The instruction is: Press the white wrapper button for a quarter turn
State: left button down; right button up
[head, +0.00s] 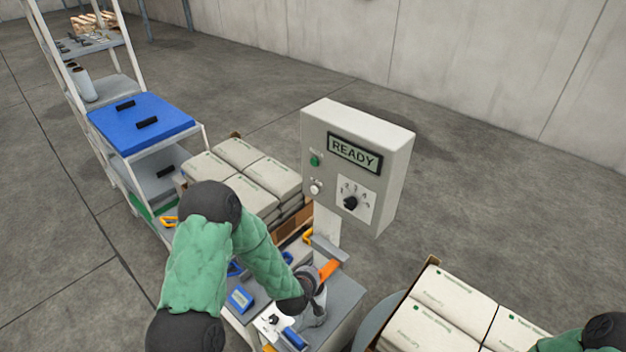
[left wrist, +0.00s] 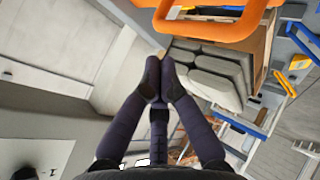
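The light grey control box (head: 395,180) stands on a post and its display reads READY. The white button (head: 316,187) is on its front face at lower left, below a green button (head: 314,161) and beside a black dial (head: 350,203). My left gripper (head: 319,284) is below and in front of the box, apart from the button. In the left wrist view its dark fingers (left wrist: 161,62) meet at the tips, with nothing visible between them. The dial's white plate (left wrist: 38,155) shows at that view's lower left; the white button is not visible there. My right gripper is out of view.
Stacked white bags (head: 262,170) lie behind the box's left side, and more bags (head: 440,310) at lower right. A worktop with an orange handle (head: 330,269) and a blue device (head: 240,299) is under my left arm. A shelf with a blue top (head: 150,118) stands left.

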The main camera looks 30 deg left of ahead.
aim_at(314, 190)
pick_arm(q)
jog(key=w+a+r+n+t+y+p, duration=0.1)
jog(key=a+r+n+y+p, duration=0.1)
jog(key=a+r, duration=0.3)
jog(key=w+a+r+n+t+y+p, duration=0.2)
jog(key=a+r+n, duration=0.3)
jog(key=r, duration=0.8)
jog(key=shift+w+a+r+y, duration=0.15)
jog(key=shift+w+a+y, duration=0.05)
jog(key=shift+y, duration=0.5)
jog(key=w+d, duration=0.2)
jog(key=w, duration=0.6)
jog(key=shift+w+d+p, duration=0.15)
jog(key=shift+w+p, duration=0.1)
jog(key=shift+p, duration=0.05)
jog(key=shift+w, duration=0.1)
jog(key=shift+w+d+b, duration=0.1)
jog(key=shift+w+b, duration=0.2)
jog(key=shift+b, duration=0.1)
